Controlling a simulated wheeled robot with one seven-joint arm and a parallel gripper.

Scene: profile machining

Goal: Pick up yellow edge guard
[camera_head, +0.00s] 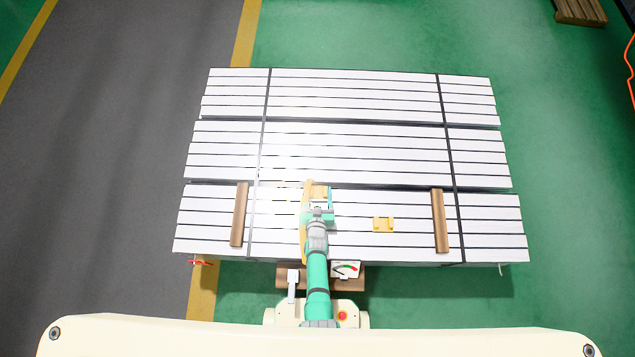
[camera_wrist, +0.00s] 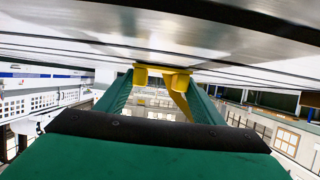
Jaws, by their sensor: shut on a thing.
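A yellow edge guard (camera_wrist: 150,73) is between the fingertips of my gripper (camera_wrist: 160,82) in the wrist view, and the jaws are shut on it. In the head view my gripper (camera_head: 318,200) is over the front bundle of white profiles, left of centre, with a yellow-orange piece (camera_head: 319,190) at its tip. Whether the held guard touches the profiles I cannot tell. A second yellow guard-like piece (camera_head: 383,225) lies on the front bundle, to the right of my gripper. My arm hides part of the bundle.
The white profile bundles (camera_head: 350,152) are crossed by dark straps (camera_head: 444,120). A long yellow-orange strip (camera_head: 307,240) shows beside my arm. Brown bars lie on the front bundle, left (camera_head: 239,215) and right (camera_head: 440,220).

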